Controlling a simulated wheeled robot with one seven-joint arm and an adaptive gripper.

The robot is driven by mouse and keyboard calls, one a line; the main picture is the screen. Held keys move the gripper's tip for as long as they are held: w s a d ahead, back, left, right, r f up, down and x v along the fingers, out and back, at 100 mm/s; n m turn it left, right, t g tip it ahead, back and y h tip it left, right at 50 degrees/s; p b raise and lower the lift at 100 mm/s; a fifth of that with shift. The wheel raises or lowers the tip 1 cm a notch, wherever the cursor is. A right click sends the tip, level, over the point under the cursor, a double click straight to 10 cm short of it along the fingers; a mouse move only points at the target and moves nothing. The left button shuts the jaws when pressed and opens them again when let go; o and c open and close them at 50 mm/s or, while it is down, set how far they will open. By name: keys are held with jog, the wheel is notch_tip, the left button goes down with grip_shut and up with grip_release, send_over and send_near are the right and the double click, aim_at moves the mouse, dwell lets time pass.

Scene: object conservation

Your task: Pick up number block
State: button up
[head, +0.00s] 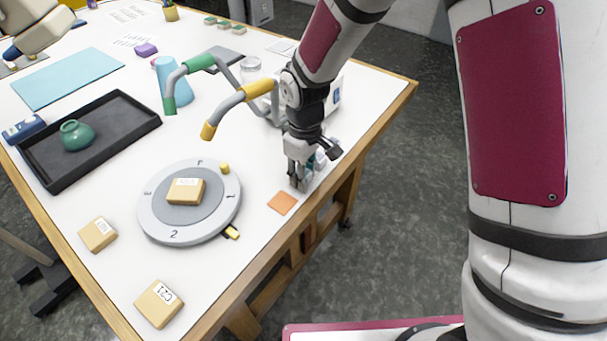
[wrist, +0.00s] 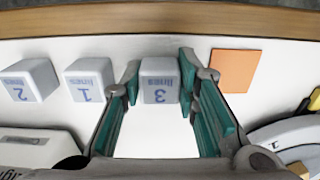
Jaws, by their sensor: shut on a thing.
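A pale grey number block marked 3 (wrist: 160,84) sits between the fingertips of my gripper (wrist: 159,76) in the wrist view. The teal finger pads are closed on its two sides, with the mark upside down in that view. Two similar blocks, marked 1 (wrist: 90,79) and 2 (wrist: 31,80), stand in a row to its left, apart from the fingers. In the head view my gripper (head: 303,180) is low over the table's right edge and largely hides the blocks. I cannot tell whether the held block touches the table.
An orange square (head: 282,202) lies beside the gripper. A round grey dial (head: 155,222) bears a tan block (head: 186,191). Two more tan blocks (head: 98,234) (head: 159,303) lie in front. A black tray (head: 35,165) holds a green pot (head: 77,135). A handled frame (head: 262,89) stands close to my arm.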

jog(key=shift+r, duration=0.45)
jog(key=r, duration=0.2)
jog(key=shift+s+r+b, duration=0.25)
jog(key=shift+r+b, duration=0.1)
jog(key=shift+b, duration=0.05)
jog(key=s+r+m+p, duration=0.2)
jog(key=s+m+p, duration=0.15)
jog(key=s, duration=1.65)
send_over(284, 204)
jog(key=shift+s+f+m, duration=0.15)
jog(key=shift+f+m, duration=0.3)
jog(key=shift+f, duration=0.4)
jog(key=shift+f+p, duration=0.35)
jog(key=shift+f, duration=1.35)
